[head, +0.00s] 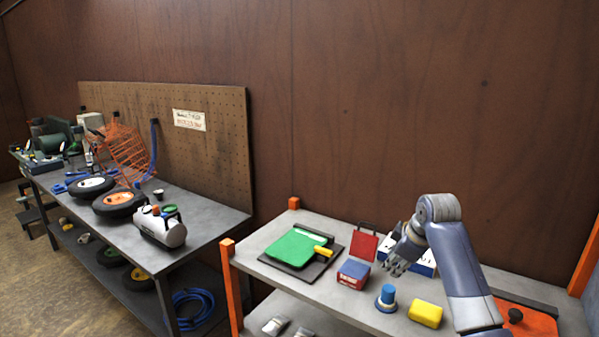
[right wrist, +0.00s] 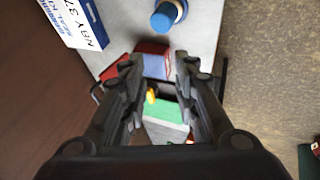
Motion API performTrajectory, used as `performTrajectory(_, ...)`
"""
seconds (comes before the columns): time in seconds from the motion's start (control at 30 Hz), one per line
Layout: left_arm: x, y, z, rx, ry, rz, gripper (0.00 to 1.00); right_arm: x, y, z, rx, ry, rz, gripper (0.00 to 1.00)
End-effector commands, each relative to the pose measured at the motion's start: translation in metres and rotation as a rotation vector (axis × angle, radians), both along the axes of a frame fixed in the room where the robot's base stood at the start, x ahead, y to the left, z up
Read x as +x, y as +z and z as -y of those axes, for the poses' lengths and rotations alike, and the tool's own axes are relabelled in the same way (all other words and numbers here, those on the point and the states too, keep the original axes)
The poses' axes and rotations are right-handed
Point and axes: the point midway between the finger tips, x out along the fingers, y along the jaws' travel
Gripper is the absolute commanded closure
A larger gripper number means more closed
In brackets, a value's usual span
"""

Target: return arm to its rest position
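My right arm comes in from the lower right of the head view, and its gripper (head: 397,265) hangs above the right-hand bench (head: 330,292). In the right wrist view the two fingers of the right gripper (right wrist: 158,75) stand wide apart with nothing held between them. Beyond the fingers lie a red and blue box (right wrist: 152,62), a green pad (right wrist: 165,130) and a blue cylinder (right wrist: 168,15). My left gripper is in neither view.
Orange posts (head: 232,290) mark the bench corners. A longer bench (head: 205,212) with wheels and a tank is at left.

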Motion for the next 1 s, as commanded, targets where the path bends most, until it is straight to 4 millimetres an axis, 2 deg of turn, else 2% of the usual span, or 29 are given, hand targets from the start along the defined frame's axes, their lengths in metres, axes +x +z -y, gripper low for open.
performTrajectory(0.03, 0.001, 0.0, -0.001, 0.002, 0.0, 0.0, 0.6, -0.006, -0.013, -0.002, 0.003, -0.01, -0.009, 0.73)
performTrajectory(0.17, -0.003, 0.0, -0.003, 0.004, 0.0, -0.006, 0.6, -0.023, -0.043, -0.006, 0.013, -0.043, -0.026, 0.73)
performTrajectory(0.27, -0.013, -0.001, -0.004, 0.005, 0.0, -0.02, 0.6, -0.044, -0.074, -0.01, 0.025, -0.08, -0.046, 0.73)
performTrajectory(0.37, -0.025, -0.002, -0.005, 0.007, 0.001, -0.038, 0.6, -0.074, -0.11, -0.016, 0.043, -0.127, -0.069, 0.73)
performTrajectory(0.5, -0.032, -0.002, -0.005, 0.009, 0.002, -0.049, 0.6, -0.123, -0.155, -0.023, 0.07, -0.203, -0.098, 0.73)
performTrajectory(0.7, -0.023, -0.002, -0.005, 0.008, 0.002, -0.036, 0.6, -0.201, -0.203, -0.031, 0.116, -0.318, -0.138, 0.73)
performTrajectory(0.83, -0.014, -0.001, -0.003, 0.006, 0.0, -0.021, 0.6, -0.256, -0.223, -0.035, 0.148, -0.398, -0.164, 0.73)
performTrajectory(1.0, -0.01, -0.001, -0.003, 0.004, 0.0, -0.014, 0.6, -0.329, -0.236, -0.037, 0.188, -0.511, -0.194, 0.73)
